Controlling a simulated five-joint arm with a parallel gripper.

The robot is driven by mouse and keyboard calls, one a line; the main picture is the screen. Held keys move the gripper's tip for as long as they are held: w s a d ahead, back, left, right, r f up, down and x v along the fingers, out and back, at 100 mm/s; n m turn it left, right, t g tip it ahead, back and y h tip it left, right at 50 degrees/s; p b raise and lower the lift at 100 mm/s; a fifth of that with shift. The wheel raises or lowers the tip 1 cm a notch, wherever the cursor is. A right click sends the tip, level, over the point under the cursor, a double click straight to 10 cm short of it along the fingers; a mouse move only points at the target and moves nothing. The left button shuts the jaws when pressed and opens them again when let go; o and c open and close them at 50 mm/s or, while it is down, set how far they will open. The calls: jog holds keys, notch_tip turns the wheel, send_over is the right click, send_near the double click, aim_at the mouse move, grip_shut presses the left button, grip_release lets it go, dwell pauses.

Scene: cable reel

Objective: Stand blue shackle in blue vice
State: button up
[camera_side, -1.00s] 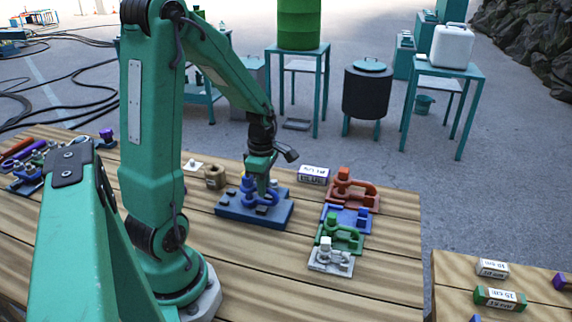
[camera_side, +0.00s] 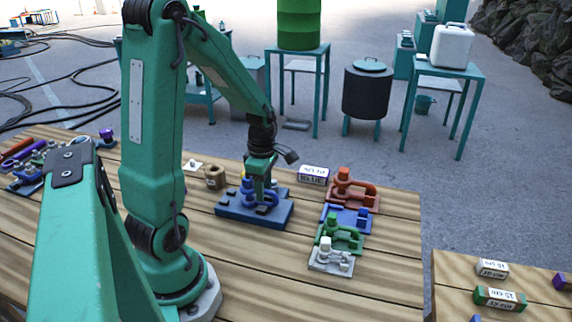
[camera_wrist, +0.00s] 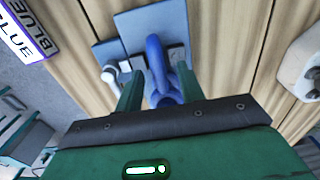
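The blue shackle (camera_wrist: 157,70) is between the two fingers of my gripper (camera_wrist: 160,82) in the wrist view. The fingers are apart, and a gap shows on the left side of the shackle. The shackle stands over the blue vice (camera_wrist: 150,24), a blue base with dark jaw blocks. In the side view my gripper (camera_side: 262,188) is low over the vice (camera_side: 235,211), and its fingers partly hide the shackle (camera_side: 247,186). How deep the shackle sits between the jaws cannot be told.
A label block reading BLUE (camera_side: 313,174) stands right behind the vice. To the right is a row of red (camera_side: 352,190), blue (camera_side: 347,217), green (camera_side: 340,236) and white (camera_side: 330,258) plates with fittings. A tan block (camera_side: 215,177) stands left of the vice. The front boards are clear.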

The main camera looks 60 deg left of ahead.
jog(key=shift+r, duration=3.9)
jog(key=shift+w+d+r+m, duration=0.1)
jog(key=shift+d+r+m, duration=0.3)
jog(key=shift+m, duration=0.2)
jog(key=s+d+r+m+t, duration=0.2)
jog(key=d+r+m, duration=0.2)
jog(key=d+m, duration=0.4)
jog(key=s+d+r+m+t, duration=0.3)
jog(key=d+r+m, duration=0.2)
jog(key=m, duration=1.2)
jog(key=d, duration=0.3)
jog(key=shift+m+t, duration=0.3)
jog(key=shift+m, duration=0.1)
